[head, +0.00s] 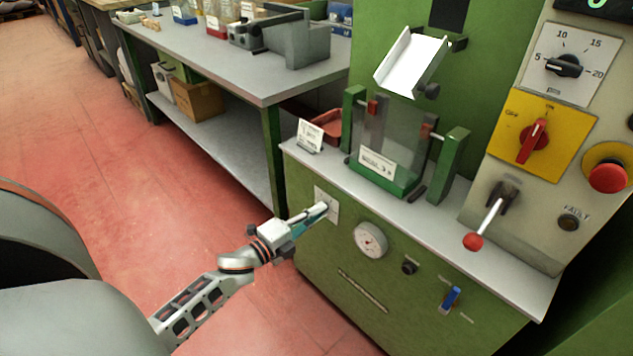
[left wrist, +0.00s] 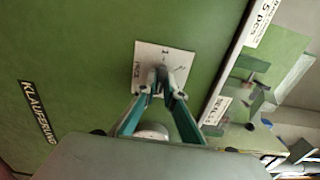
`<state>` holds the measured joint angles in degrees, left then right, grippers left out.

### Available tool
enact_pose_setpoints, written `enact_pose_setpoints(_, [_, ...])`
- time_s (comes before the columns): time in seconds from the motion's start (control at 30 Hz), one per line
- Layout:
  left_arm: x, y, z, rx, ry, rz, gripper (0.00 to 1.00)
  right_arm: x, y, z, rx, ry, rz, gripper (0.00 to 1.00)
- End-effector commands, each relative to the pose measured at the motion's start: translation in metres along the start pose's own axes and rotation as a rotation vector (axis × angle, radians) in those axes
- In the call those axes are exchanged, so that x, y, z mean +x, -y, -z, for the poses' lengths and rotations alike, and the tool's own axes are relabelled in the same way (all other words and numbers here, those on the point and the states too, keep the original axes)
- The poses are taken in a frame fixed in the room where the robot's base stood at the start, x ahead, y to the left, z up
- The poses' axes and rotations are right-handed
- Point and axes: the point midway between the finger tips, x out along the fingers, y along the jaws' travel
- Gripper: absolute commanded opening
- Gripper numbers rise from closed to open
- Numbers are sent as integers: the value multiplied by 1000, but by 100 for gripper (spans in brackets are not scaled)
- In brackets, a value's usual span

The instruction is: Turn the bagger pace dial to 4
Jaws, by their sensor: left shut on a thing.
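The bagger pace dial is on the front of the green cabinet (head: 385,290). Its small white plate (head: 331,198) shows in the head view near the cabinet's left edge. In the left wrist view, the same plate (left wrist: 144,55) carries a "PACE" label and small marks I cannot read clearly. My left gripper (head: 323,208) reaches the plate from the left. In the left wrist view its teal fingers (left wrist: 160,92) close at the middle of the plate, shut on the dial's knob. The fingertips mostly hide the knob, so I cannot tell its setting. My right gripper is not in view.
Above are a red-tipped lever (head: 474,241), a red switch (head: 534,141) and another dial (head: 565,65). A grey workbench (head: 215,65) stands behind left.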

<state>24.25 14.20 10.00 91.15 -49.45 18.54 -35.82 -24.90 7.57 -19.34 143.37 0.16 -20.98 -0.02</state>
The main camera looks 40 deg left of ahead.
Motion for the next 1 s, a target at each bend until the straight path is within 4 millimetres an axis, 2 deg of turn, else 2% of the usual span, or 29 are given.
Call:
enact_pose_setpoints(0.07, [4,8,1,2,-4,13,0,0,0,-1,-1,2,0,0])
enact_pose_setpoints(0.1, [4,8,2,2,-4,13,20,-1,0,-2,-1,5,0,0])
enact_pose_setpoints(0.13, [4,8,2,2,-4,13,26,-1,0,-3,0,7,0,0])
enact_pose_setpoints(0.4, [3,6,2,0,-4,10,26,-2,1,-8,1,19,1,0])
enact_pose_setpoints(0.67, [-3,4,2,-1,-3,7,26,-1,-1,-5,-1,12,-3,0])
enact_pose_setpoints(0.77, [-16,2,1,-1,-2,3,26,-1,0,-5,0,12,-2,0])
enact_pose_setpoints(1.0, [-65,0,1,0,-1,0,26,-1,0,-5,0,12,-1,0])
